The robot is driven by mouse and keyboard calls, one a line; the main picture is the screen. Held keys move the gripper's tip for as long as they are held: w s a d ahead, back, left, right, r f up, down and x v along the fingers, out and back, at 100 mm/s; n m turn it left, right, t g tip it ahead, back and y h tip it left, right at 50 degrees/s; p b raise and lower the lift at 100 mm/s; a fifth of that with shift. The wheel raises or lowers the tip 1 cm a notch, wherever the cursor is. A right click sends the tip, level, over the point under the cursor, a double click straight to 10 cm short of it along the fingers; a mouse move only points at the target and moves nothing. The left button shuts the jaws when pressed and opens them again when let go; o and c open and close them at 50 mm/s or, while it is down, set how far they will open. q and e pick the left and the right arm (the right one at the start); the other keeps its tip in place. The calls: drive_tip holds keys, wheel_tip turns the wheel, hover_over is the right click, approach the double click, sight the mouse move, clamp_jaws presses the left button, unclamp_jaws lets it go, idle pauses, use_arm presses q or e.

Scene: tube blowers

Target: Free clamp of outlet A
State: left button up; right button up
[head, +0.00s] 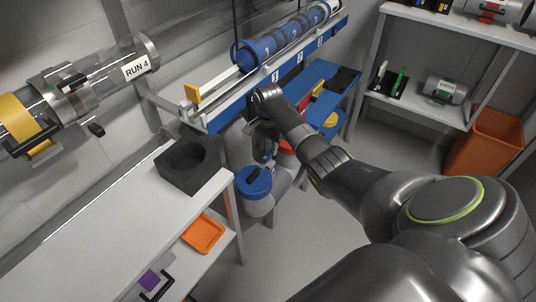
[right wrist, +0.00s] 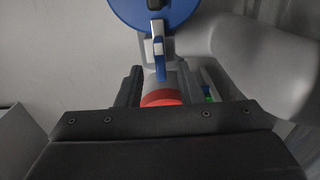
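My right gripper (head: 262,138) reaches down below the blue-edged rail, close to a canister with a blue lid (head: 254,181). In the right wrist view, its two dark fingers (right wrist: 160,90) are apart. Between and beyond them show a lever, white above and blue below (right wrist: 159,62), a pale cylinder and a red ring (right wrist: 161,99). A blue disc (right wrist: 135,12) with a dark piece on it is above the lever. Whether the fingers touch the lever cannot be told. No label reading A is legible, so I cannot say which part is outlet A's clamp. My left gripper is not in view.
A clear tube marked RUN 4 (head: 136,71) hangs at upper left. Blue carriers (head: 285,42) lie on the numbered rail (head: 235,108). A black socket block (head: 186,166) stands on the white bench (head: 110,214). An orange bin (head: 488,140) stands at right; floor between is clear.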

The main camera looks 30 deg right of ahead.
sight(268, 154)
drive_tip(key=shift+f+b, duration=0.45)
drive_tip(key=shift+f, duration=1.15)
clamp_jaws()
